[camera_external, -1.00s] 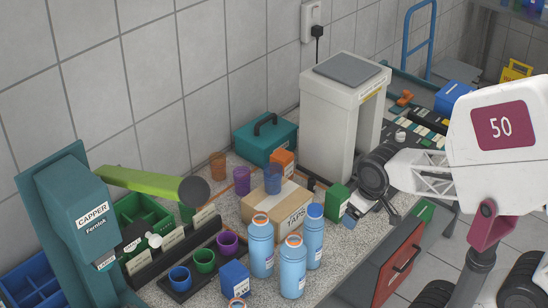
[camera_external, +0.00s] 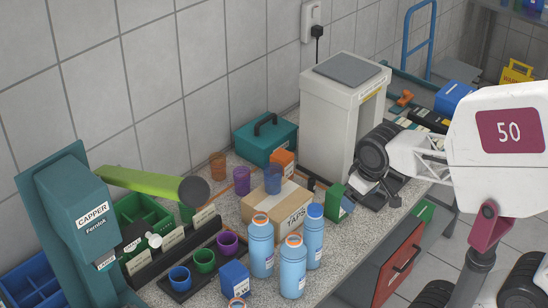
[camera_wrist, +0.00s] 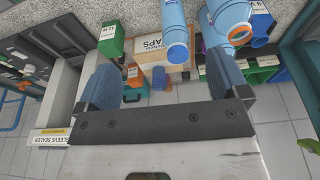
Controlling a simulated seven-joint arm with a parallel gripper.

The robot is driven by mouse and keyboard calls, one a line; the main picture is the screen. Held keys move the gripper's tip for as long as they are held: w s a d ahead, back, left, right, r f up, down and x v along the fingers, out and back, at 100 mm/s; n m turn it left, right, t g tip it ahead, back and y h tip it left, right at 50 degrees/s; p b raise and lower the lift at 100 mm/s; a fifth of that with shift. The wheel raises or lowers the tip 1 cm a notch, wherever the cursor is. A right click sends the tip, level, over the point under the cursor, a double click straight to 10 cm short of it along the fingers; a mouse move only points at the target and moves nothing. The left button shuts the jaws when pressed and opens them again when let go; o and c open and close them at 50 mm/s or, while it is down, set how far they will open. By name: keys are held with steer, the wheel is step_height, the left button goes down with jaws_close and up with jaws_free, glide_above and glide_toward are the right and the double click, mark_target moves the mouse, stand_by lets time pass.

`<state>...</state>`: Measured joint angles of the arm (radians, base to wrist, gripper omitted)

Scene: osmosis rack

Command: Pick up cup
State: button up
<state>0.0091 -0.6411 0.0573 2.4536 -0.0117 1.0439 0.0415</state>
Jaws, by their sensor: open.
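Several cups show in the external view. A blue cup (camera_external: 179,278), a green cup (camera_external: 204,260) and a purple cup (camera_external: 228,242) stand in a dark holder at the front left. A clear orange cup (camera_external: 217,166), a clear purple cup (camera_external: 242,181) and a clear blue cup (camera_external: 272,180) are further back, the blue one on a cardboard box (camera_external: 270,206). My gripper (camera_external: 368,195) is right of the box, apart from all the cups. In the wrist view my gripper (camera_wrist: 163,85) is open, with nothing held between its blue pads.
Blue bottles (camera_external: 292,268) stand in front of the box. A green box (camera_external: 337,202) is close to my gripper. A white sealer (camera_external: 338,115) and a teal case (camera_external: 265,140) stand behind. The capper (camera_external: 80,205) is at the left, its green lever (camera_external: 140,181) reaching over the bench.

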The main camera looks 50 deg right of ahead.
steer(key=w+d+r+m, duration=0.1)
steer(key=w+r+m, duration=0.1)
steer(key=w, duration=0.5)
steer(key=w+r+m, duration=0.3)
steer(key=w, duration=0.3)
steer(key=m+g+h, duration=0.1)
steer(key=m+g, duration=0.2)
steer(key=m, duration=0.9)
glide_above(243, 178)
steer(key=w+d, duration=0.1)
steer(key=w, duration=0.1)
step_height(243, 178, down, 6)
steer(key=r, duration=0.1)
step_height(243, 178, down, 21)
steer(key=shift+f, duration=0.15)
steer(key=shift+d+f, duration=0.15)
steer(key=shift+f, duration=1.15)
steer(key=shift+w+d+f, duration=0.1)
steer(key=shift+d+f, duration=0.1)
steer(key=shift+f, duration=1.1)
steer(key=shift+w+d+f, duration=0.1)
steer(key=shift+d+f, duration=0.1)
steer(key=shift+f, duration=1.05)
